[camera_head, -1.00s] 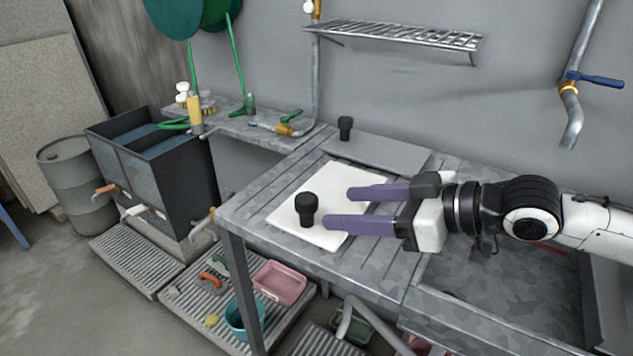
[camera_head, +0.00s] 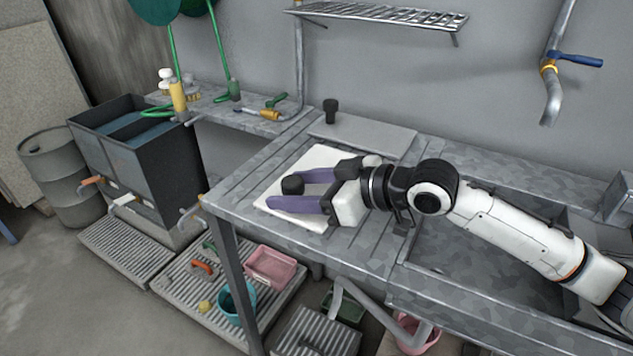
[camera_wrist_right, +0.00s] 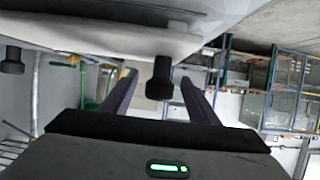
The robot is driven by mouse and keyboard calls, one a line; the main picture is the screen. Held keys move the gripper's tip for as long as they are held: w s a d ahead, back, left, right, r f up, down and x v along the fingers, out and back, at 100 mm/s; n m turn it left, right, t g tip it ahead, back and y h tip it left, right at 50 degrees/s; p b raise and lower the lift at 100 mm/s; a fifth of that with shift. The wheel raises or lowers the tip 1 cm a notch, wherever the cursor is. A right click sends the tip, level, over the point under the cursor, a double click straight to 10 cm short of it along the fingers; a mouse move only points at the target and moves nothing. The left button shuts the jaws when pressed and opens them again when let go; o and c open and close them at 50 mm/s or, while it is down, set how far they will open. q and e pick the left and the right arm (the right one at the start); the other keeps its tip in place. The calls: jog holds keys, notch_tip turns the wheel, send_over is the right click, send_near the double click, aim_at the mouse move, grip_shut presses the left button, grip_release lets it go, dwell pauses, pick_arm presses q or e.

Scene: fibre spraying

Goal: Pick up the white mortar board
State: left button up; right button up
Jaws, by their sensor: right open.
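The white mortar board (camera_head: 318,160) lies flat on the grey metal table, with a black knob handle (camera_head: 292,185) standing up from it. My right gripper (camera_head: 288,188) is open, low over the board, its two purple fingers on either side of the knob. In the right wrist view the knob (camera_wrist_right: 161,80) shows between the fingers (camera_wrist_right: 160,100), with space on both sides. The fingers partly hide the knob's lower part and the board's near side in the head view. My left gripper is not in view.
A grey board (camera_head: 365,138) with its own black knob (camera_head: 330,110) lies behind the white one. A sink basin (camera_head: 450,235) is right of it. A wire shelf (camera_head: 380,17) and a tap (camera_head: 552,100) are on the wall. Pink (camera_head: 270,266) and teal tubs stand below.

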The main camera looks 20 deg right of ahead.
jog(key=shift+w+a+f, duration=0.1)
jog(key=shift+w+a, duration=0.1)
jog(key=c, duration=1.3)
grip_shut()
